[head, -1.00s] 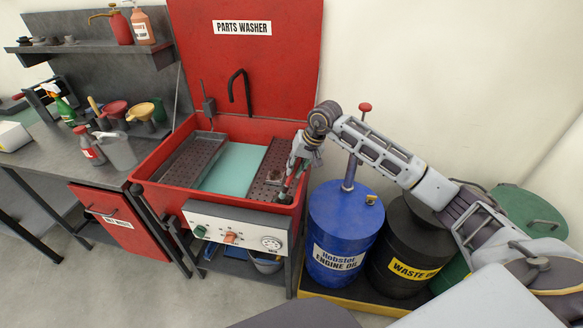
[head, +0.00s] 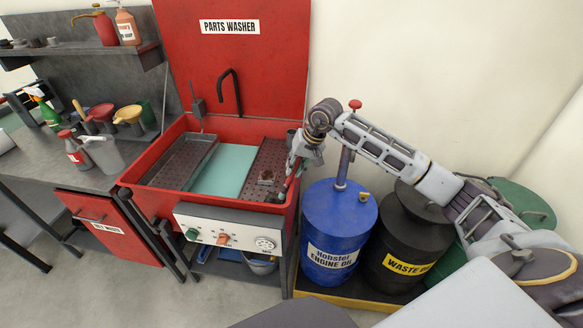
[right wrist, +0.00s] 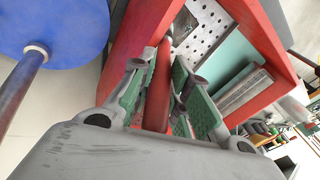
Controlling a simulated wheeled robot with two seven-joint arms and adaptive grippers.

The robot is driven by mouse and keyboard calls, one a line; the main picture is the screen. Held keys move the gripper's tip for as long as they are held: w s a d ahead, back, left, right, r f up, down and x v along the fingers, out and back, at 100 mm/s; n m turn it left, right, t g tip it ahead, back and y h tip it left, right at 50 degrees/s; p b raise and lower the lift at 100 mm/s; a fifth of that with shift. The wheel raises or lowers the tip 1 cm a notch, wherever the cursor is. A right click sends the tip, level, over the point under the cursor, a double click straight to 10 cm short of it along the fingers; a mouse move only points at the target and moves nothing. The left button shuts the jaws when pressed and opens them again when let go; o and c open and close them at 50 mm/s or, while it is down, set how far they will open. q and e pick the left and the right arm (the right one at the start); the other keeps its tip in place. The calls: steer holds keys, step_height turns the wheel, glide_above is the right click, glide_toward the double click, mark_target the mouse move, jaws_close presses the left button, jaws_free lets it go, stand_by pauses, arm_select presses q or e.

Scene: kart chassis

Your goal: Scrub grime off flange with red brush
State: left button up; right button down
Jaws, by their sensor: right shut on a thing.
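My right gripper (head: 289,176) is over the right edge of the red parts washer basin (head: 150,187). In the right wrist view its green-padded fingers (right wrist: 152,85) are shut on the red brush (right wrist: 159,90), whose red handle runs between them. The bristle end is not clear. A small brownish round part, seemingly the flange (head: 266,176), lies on the right perforated shelf (head: 265,158), just left of my gripper. A gap shows between it and the gripper. It is too small to tell how much grime is on it. My left gripper is not in view.
A blue engine oil drum (head: 339,225) with a pump and a black waste oil drum (head: 400,245) stand right of the washer. A bench (head: 85,170) with bottles and funnels is at left. The basin's teal middle (head: 223,170) is clear.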

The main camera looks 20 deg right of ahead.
steer(key=shift+d, duration=0.1)
stand_by(0.3)
steer(key=shift+r+p, duration=1.25)
steer(key=shift+r, duration=1.8)
steer(key=shift+r+p, duration=0.4)
steer(key=shift+r, duration=1.05)
steer(key=shift+s, duration=0.1)
